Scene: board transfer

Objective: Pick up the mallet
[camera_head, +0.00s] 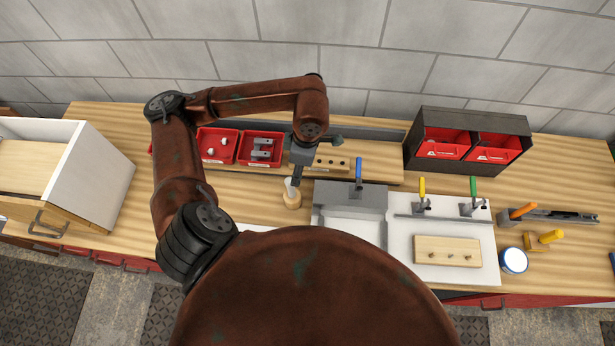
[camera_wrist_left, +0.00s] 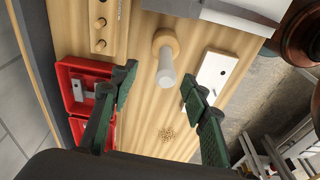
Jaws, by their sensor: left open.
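The mallet (camera_head: 292,200) stands on the wooden bench, its round wooden head down and its pale grey handle up. In the left wrist view the mallet (camera_wrist_left: 165,74) shows its handle pointing towards the camera, between and beyond the fingertips. My left gripper (camera_head: 297,172) is above the mallet in the head view, its fingers partly hidden. In the left wrist view my left gripper (camera_wrist_left: 158,88) is open and empty, with the green fingers on either side and clear of the handle. My right gripper is in neither view.
Red bins (camera_head: 261,149) and a peg rack (camera_head: 332,163) stand behind the mallet. A grey fixture (camera_head: 350,198) with a blue-handled clamp (camera_head: 358,172) is to its right. A white-sided cabinet (camera_head: 92,175) stands left.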

